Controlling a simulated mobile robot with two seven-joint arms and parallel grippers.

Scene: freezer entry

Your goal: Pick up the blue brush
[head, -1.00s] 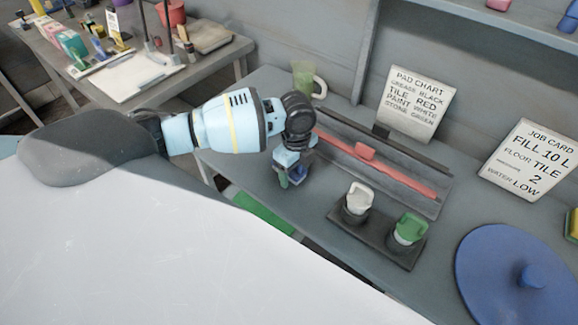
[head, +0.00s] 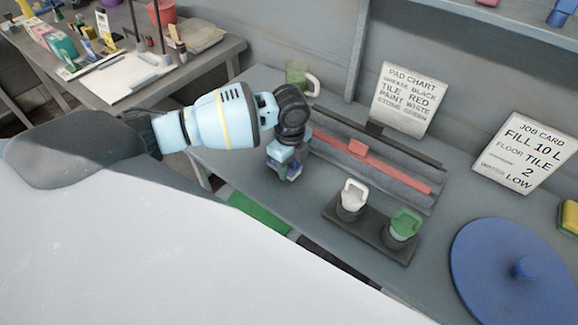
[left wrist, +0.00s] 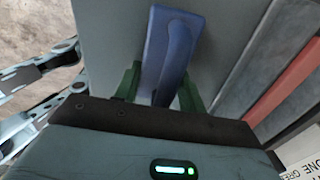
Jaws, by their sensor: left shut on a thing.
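The blue brush (left wrist: 172,45) shows in the left wrist view as a long blue body between the two green fingers of my left gripper (left wrist: 158,95). The fingers are shut on it. In the head view my left gripper (head: 287,174) is over the front left part of the grey bench, and only a small dark blue patch of the brush shows there. The brush's bristles are hidden, and I cannot tell whether it touches the bench. My right gripper is in neither view.
Behind the gripper, a red bar (head: 390,172) lies in a grey tray (head: 420,199). A dark stand (head: 370,232) holds white-handled and green-handled items. A green jug (head: 298,75), two cards and a large blue disc (head: 490,265) are also on the bench.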

